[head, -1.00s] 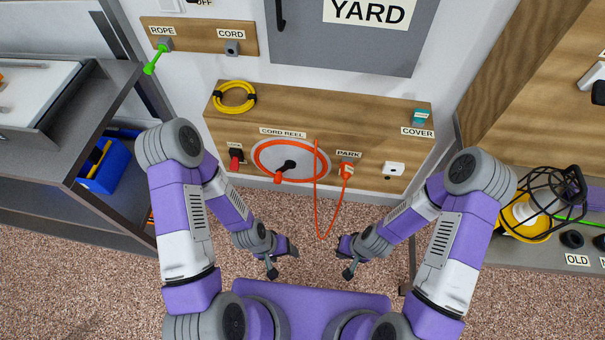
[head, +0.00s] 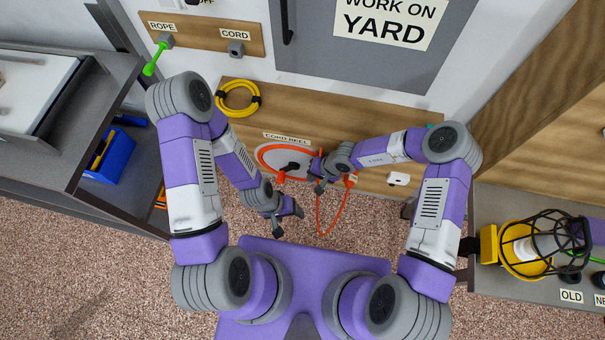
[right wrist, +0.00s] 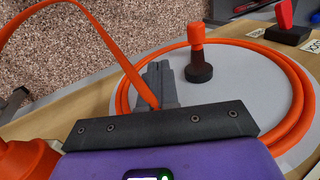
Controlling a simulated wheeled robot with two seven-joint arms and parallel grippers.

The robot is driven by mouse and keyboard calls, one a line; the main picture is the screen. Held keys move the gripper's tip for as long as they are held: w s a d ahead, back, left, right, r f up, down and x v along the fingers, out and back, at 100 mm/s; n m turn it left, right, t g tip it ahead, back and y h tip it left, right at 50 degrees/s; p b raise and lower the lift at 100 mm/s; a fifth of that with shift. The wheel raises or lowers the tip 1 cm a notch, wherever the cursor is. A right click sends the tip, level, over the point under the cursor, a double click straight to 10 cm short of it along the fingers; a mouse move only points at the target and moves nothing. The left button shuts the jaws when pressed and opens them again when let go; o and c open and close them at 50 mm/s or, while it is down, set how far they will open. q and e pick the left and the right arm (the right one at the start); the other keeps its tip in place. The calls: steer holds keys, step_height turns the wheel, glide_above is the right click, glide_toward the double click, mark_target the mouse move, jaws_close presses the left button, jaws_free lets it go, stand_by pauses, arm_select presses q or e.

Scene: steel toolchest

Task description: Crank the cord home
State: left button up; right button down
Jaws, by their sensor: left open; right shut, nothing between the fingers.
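The cord reel (head: 270,152) is a pale disc ringed by orange cord on the wooden wall box. Its crank has a black base and an orange knob (right wrist: 196,34), at the reel's lower part in the head view. The orange cord (head: 322,229) hangs in a loop below the box; in the right wrist view it arches past the fingers. My right gripper (head: 316,178) is shut and empty at the reel's right side, its fingers (right wrist: 160,84) apart from the knob. My left gripper (head: 289,221) is open and empty, lower, in front of the box. The PARK area is mostly hidden by my right arm.
A yellow coil (head: 238,99) lies on the box top. A white fitting (head: 398,179) is on the box's right side. A caged lamp (head: 530,245) stands on the right bench, and a blue bin (head: 112,155) is on the left shelf.

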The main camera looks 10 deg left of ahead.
steer(key=a+f+b, duration=0.4)
steer(key=a+f, duration=0.3)
steer(key=a, duration=0.1)
steer(key=shift+w+f, duration=0.2)
steer(key=shift+f, duration=0.1)
steer(key=shift+s+f+b, duration=0.1)
steer(key=shift+b, duration=0.25)
